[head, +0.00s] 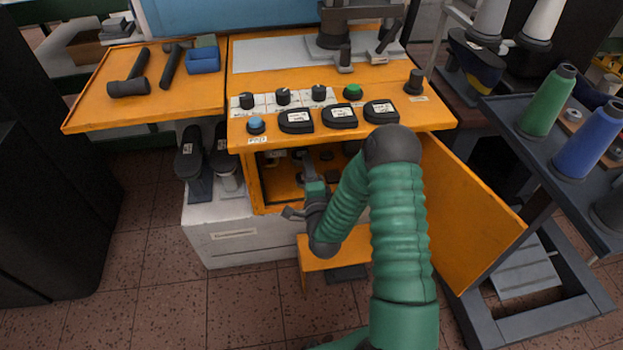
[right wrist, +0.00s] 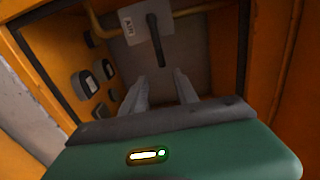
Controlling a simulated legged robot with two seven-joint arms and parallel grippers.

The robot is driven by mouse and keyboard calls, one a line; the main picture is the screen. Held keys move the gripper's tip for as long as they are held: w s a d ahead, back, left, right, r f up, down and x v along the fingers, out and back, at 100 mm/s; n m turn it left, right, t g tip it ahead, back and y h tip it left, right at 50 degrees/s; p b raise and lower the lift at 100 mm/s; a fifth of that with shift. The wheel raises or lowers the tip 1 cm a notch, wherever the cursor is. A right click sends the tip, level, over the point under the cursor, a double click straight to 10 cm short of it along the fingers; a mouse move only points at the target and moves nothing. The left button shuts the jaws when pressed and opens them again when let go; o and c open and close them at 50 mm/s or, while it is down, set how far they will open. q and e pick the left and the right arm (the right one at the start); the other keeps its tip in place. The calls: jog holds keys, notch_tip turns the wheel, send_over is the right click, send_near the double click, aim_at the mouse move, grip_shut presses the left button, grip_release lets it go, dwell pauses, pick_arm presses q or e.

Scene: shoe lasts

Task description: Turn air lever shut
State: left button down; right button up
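The air lever (right wrist: 154,42) is a dark handle in front of a pale plate marked AIR (right wrist: 129,24), inside the orange cabinet. In the right wrist view it points down the picture with a slight tilt, beside a yellow pipe (right wrist: 190,13). My right gripper (right wrist: 160,82) is open, its two grey fingers apart and pointing toward the lever. The lever's lower end shows just beyond the fingertips, with nothing visibly held. In the head view my right gripper (head: 307,172) reaches into the cabinet opening, and my arm hides part of it. My left gripper is not in view.
The cabinet door (head: 465,215) stands open on the right. Dark round fittings (right wrist: 84,84) line the cabinet's left side in the wrist view. A thread rack (head: 555,150) stands at the right.

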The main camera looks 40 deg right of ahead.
jog(key=p+v, duration=0.1)
jog(key=v, duration=0.6)
jog(key=shift+s, duration=0.2)
jog(key=shift+f, duration=0.1)
jog(key=w+a+f+n+g+y, duration=0.1)
jog(key=a+n+g+y, duration=0.1)
jog(key=a+n+y, duration=0.35)
jog(key=w+a+f+n+g+y, duration=0.2)
jog(key=a+n+g+y, duration=0.1)
jog(key=a+n, duration=0.5)
jog(key=s+a+r+n+g+y+p, duration=0.1)
jog(key=s+a+r+n+g, duration=0.2)
jog(key=s+n, duration=0.4)
jog(key=s+a+r+n+g, duration=0.2)
jog(key=s+a+n+g, duration=0.25)
jog(key=s, duration=0.45)
jog(key=w+p+v, duration=0.3)
jog(key=p+v, duration=1.1)
jog(key=p, duration=0.1)
jog(key=w+r+p+v, duration=0.1)
jog(key=w+p+v, duration=0.2)
jog(key=p+v, duration=1.1)
jog(key=shift+w+d+r+m+p, duration=0.3)
jog(key=shift+w+d+r+p, duration=0.25)
jog(key=shift+r, duration=0.1)
